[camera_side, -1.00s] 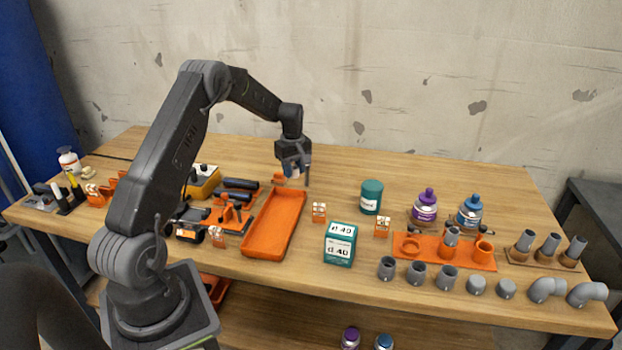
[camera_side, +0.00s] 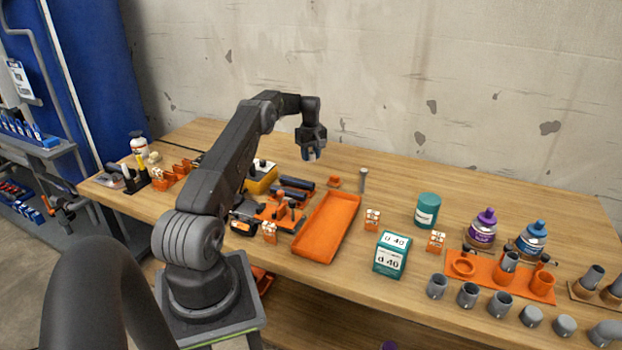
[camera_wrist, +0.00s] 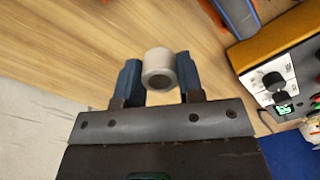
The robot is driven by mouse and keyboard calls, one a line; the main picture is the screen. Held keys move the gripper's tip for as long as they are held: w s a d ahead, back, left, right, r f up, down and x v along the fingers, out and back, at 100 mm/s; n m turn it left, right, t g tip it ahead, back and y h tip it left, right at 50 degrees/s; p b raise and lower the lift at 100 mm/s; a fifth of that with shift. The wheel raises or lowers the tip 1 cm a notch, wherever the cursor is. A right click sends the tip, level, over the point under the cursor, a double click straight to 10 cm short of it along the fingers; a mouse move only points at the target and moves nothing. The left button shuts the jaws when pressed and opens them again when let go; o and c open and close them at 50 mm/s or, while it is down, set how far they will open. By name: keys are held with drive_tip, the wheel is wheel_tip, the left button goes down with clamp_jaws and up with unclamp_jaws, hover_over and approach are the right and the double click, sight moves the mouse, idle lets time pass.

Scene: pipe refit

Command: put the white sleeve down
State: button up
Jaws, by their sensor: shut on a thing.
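The white sleeve (camera_wrist: 159,69) is a short hollow tube, held between the two blue fingers of my gripper (camera_wrist: 160,82) in the wrist view. Its open end faces the camera, and bare wood shows around and behind it. In the side view my gripper (camera_side: 311,157) points down above the back of the bench, left of a standing grey pipe (camera_side: 363,180) and a small orange piece (camera_side: 334,182). The sleeve is mostly hidden there, with only a pale bit between the fingers. I cannot tell its exact height above the wood.
A yellow box with a dial (camera_wrist: 275,83) is near my gripper; it also shows in the side view (camera_side: 261,178). An orange tray (camera_side: 327,228), a teal box (camera_side: 392,254) and a green can (camera_side: 427,211) stand farther right. Bare wood lies behind the tray.

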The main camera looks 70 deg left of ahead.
sight(311, 179)
wheel_tip(311, 179, down, 8)
drive_tip(key=shift+r, duration=0.2)
drive_tip(key=shift+f, duration=0.1)
drive_tip(key=o, duration=0.9)
